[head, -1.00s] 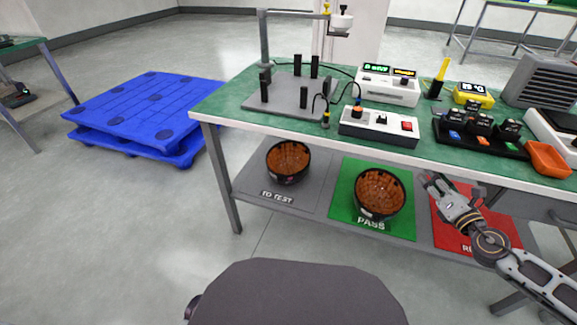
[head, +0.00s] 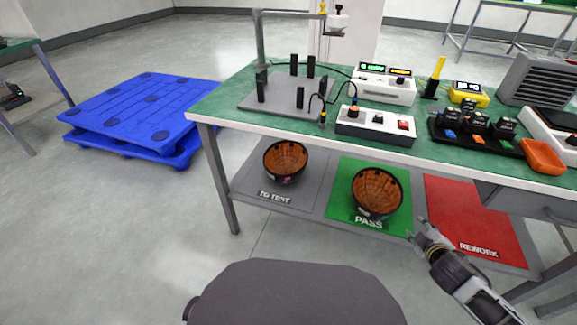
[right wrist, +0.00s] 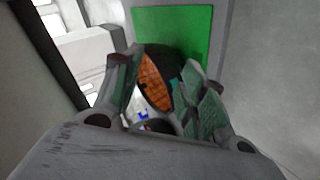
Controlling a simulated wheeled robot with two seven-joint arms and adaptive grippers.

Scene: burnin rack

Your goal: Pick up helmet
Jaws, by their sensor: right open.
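Two upturned helmets, black shells with orange insides, rest on the lower shelf in the head view. One helmet (head: 285,161) lies on the grey TO TEST area. The other helmet (head: 377,193) lies on the green PASS mat (head: 345,175). My right gripper (head: 421,230) is open, in front and to the right of the PASS helmet, apart from it in the head view. In the right wrist view a helmet's orange inside (right wrist: 153,84) shows between the open fingers (right wrist: 165,80), with the green mat behind. My left gripper is not in view.
The green-topped bench (head: 240,110) above the shelf holds a fixture, test boxes and an orange tray (head: 543,157). A red REWORK mat (head: 470,215) lies empty on the right. A blue pallet (head: 145,110) stands on the floor at left.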

